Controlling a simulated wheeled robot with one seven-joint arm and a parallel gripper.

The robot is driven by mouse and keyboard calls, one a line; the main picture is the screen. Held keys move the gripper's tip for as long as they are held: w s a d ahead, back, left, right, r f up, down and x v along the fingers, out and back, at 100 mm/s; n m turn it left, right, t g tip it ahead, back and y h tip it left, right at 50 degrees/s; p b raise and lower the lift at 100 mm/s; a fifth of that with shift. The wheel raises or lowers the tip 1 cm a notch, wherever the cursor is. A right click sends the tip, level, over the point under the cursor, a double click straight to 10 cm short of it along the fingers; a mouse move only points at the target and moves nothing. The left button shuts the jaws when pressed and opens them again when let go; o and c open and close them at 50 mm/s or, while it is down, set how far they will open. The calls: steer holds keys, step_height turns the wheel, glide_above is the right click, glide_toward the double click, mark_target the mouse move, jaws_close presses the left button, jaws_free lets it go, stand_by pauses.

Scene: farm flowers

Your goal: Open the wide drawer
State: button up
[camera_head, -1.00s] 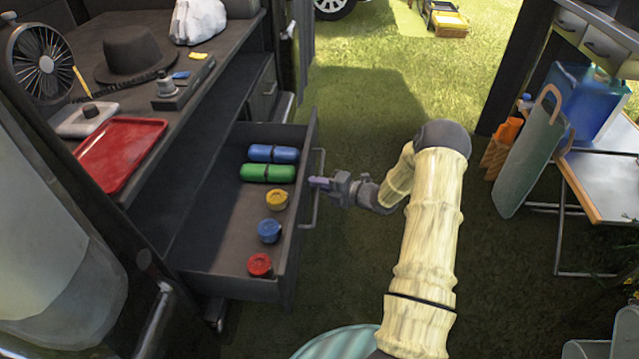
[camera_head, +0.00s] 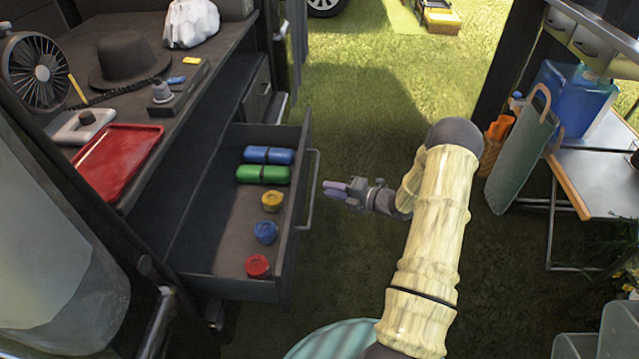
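The wide drawer (camera_head: 290,233) stands pulled out from under the dark counter at the left. Inside lie a blue roll (camera_head: 268,155), a green roll (camera_head: 262,174), and yellow, blue and red round pieces. Its long bar handle (camera_head: 311,190) is on the front face, toward the right. My gripper (camera_head: 327,189) is just right of the handle, apart from it, with its purple-tipped fingers pointing left at it. The fingers seem slightly apart with nothing between them.
The counter (camera_head: 170,107) holds a hat (camera_head: 130,58), a fan (camera_head: 42,72) and a red tray (camera_head: 118,160). A folding table (camera_head: 600,180) with a blue water container stands at the right.

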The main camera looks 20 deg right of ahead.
steer(key=p+v, duration=0.2)
steer(key=v, duration=0.8)
steer(key=shift+s+p, duration=0.25)
steer(key=shift+p, duration=0.15)
steer(key=shift+d+r, duration=0.1)
steer(key=shift+d, duration=0.05)
steer(key=w+a+r+m+g+h+p, duration=0.1)
steer(key=w+a+r+m+h, duration=0.2)
steer(key=r+m+h, duration=0.25)
steer(key=w+a+r+m+g+h+p, duration=0.2)
steer(key=a+r+m+h, duration=0.15)
steer(key=r+m, duration=0.35)
steer(key=s+a+r+m+g+h+p, duration=0.1)
steer(key=s+a+r+m+g, duration=0.15)
steer(key=s+a+m, duration=0.35)
steer(key=s+a+r+m+g, duration=0.2)
steer(key=s+a+r+m, duration=0.15)
steer(key=s, duration=0.55)
steer(key=s+a+r+m+g+h+p, duration=0.1)
steer(key=s+a+r+m+g, duration=0.1)
steer(key=s+a+r+m, duration=0.35)
steer(key=w+d+p+v, duration=0.1)
steer(key=w+p+v, duration=0.2)
steer(key=p+v, duration=1.4)
steer(key=w+d+r+p+v, duration=0.1)
steer(key=w+p+v, duration=0.3)
steer(key=p+v, duration=1.4)
steer(key=s+p, duration=0.1)
steer(key=p, duration=0.2)
steer(key=shift+r, duration=0.4)
